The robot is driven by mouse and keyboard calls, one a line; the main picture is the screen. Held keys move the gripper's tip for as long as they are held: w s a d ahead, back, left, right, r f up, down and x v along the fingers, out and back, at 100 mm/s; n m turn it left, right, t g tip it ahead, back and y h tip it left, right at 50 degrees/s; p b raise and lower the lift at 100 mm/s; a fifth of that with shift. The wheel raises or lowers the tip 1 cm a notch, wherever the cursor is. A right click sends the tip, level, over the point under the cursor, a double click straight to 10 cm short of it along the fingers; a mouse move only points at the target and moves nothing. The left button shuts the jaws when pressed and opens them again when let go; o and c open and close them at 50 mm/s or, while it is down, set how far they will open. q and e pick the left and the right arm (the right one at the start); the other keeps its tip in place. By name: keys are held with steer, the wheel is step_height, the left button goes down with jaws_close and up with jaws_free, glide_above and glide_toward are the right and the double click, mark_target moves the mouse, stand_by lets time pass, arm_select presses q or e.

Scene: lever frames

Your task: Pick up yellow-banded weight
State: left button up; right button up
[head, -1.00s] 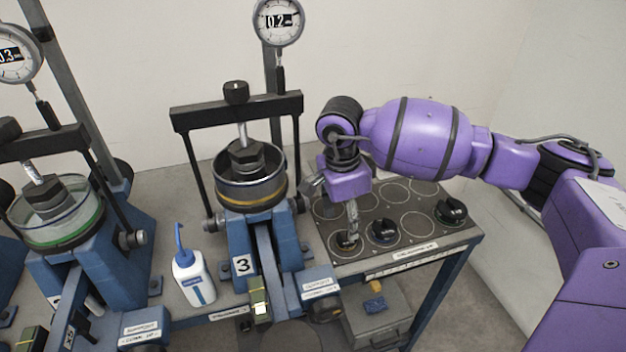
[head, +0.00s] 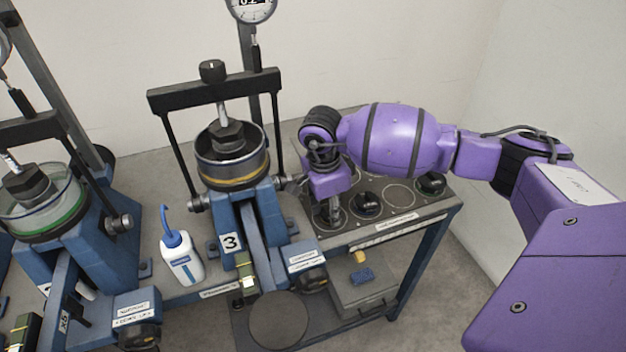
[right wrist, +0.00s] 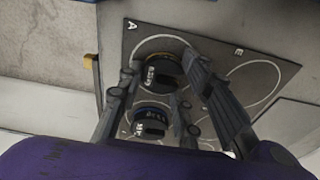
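The yellow-banded weight (right wrist: 161,72) is a black knobbed disc with a yellow-orange band low on its side. It sits in a ring on the dark plate (right wrist: 285,78), by the letter A. My right gripper (right wrist: 158,64) is open, pointing down, with its fingers apart on either side of this weight in the right wrist view. In the head view my right gripper (head: 333,212) hides most or all of it. A blue-banded weight (head: 367,205) stands close beside; it also shows in the right wrist view (right wrist: 151,123). My left gripper is out of view.
A green-banded weight (head: 432,183) stands at the plate's far right. Press number 3 (head: 232,165) is left of my gripper, with a white bottle (head: 182,258) beside it. A grey case (head: 362,290) lies below the table.

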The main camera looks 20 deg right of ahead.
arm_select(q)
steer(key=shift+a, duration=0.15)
arm_select(e)
steer(key=shift+c, duration=1.4)
steer(key=shift+r, duration=0.15)
steer(key=shift+r, duration=0.3)
step_height(320, 180, up, 2)
steer(key=shift+w+r, duration=0.1)
steer(key=shift+r, duration=0.05)
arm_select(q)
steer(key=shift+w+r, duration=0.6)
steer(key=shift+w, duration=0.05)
arm_select(e)
steer(key=s+a+r, duration=0.9)
steer(key=a+r, duration=0.1)
steer(key=r, duration=0.3)
steer(key=shift+s+a, duration=0.2)
